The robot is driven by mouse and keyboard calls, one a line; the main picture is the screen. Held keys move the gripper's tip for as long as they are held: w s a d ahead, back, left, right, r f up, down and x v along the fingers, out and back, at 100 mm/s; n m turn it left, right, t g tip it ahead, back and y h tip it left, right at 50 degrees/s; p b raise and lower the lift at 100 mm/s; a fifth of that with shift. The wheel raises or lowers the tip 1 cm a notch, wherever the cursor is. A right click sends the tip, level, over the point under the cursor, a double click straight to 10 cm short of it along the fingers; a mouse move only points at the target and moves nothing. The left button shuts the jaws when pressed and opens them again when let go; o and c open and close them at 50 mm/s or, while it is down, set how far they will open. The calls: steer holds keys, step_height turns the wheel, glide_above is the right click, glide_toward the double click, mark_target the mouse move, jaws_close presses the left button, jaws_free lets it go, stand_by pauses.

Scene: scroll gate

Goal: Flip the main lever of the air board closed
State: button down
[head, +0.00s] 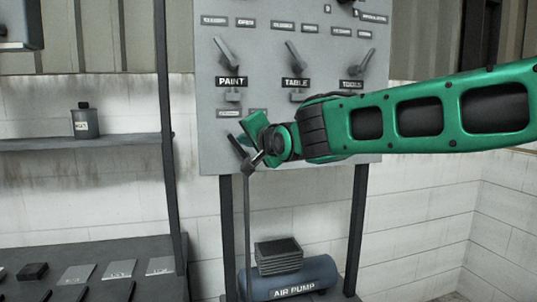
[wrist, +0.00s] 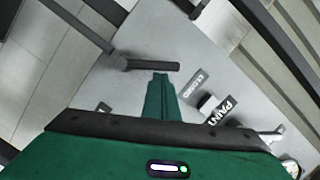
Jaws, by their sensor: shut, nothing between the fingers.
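The grey air board (head: 210,150) stands upright on dark legs. A dark lever (head: 238,146) sits at its lower left, at the top of a pipe that runs down to the air pump (head: 300,282); I take it for the main lever. In the wrist view the lever (wrist: 148,64) lies across the picture just beyond my fingertips. My gripper (head: 247,128) is shut and empty, close to the lever. In the wrist view the tips of my gripper (wrist: 160,76) sit just below the handle; I cannot tell whether they touch. My wrist partly hides the board's lower part.
Levers above the labels PAINT (head: 226,53), TABLE (head: 296,56) and TOOLS (head: 356,62) stick out higher on the board. A dark post (head: 165,130) and a shelf (head: 70,143) with a canister (head: 85,122) stand at left. The space right of the board is open before a white wall.

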steer(key=shift+a, duration=0.15)
steer(key=s+d+r, duration=0.3)
steer(key=s+d, duration=0.4)
steer(key=s, duration=0.1)
steer(key=shift+d+r, duration=0.25)
steer(key=shift+d, duration=0.1)
